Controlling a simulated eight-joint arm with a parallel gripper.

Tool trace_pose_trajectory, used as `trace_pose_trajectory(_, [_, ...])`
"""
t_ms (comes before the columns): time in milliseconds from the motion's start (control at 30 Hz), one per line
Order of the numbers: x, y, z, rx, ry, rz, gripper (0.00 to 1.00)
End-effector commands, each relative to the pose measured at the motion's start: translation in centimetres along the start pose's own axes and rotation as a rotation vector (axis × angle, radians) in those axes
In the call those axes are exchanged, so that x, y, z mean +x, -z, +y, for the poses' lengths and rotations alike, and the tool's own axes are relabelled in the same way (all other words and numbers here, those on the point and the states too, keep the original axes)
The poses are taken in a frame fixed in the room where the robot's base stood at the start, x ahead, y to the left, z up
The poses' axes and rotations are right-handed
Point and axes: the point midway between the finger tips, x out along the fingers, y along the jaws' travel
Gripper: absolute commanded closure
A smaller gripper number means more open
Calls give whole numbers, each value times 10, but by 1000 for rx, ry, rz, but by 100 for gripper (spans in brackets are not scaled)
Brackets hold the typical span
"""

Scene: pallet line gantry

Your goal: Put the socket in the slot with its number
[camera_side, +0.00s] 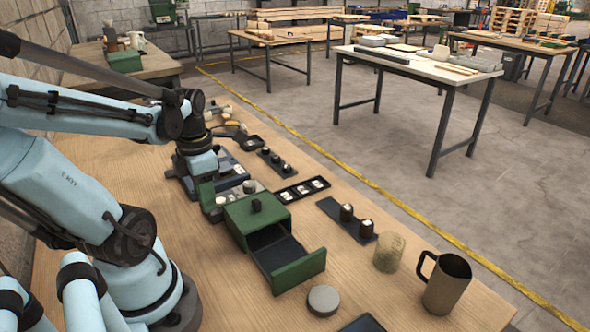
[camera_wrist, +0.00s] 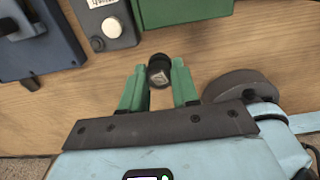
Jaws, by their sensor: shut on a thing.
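My gripper (camera_wrist: 157,68) has its green fingers on either side of a dark, round socket (camera_wrist: 159,76). A pale mark shows on the socket, too small to read. In the side view my gripper (camera_side: 207,197) points down beside the green drawer box, and the socket is hidden there. A black tray (camera_side: 284,198) with several pale-marked compartments lies to the right of my gripper; its numbers cannot be read. A dark rack (camera_side: 330,208) holds two dark upright pieces (camera_side: 347,212). Another dark strip (camera_side: 264,155) behind carries several small dark pieces.
The green box (camera_side: 240,215) has its drawer (camera_side: 300,272) pulled open toward the front. A grey box with a pale knob (camera_wrist: 112,28) stands close by. A round grey disc (camera_side: 323,300), a tan cylinder (camera_side: 388,253) and a mug (camera_side: 446,285) stand at the front right.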

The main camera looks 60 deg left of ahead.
Motion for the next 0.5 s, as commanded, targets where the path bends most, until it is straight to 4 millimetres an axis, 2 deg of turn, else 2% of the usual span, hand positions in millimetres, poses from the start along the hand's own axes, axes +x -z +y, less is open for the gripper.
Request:
trace_pose_trajectory(33, [-6, -4, -11, 10, 0, 0, 100])
trace_pose_trajectory(200, [-21, -15, -33, 7, 0, 0, 100])
trace_pose_trajectory(500, [-34, -26, -51, 5, 0, 0, 100])
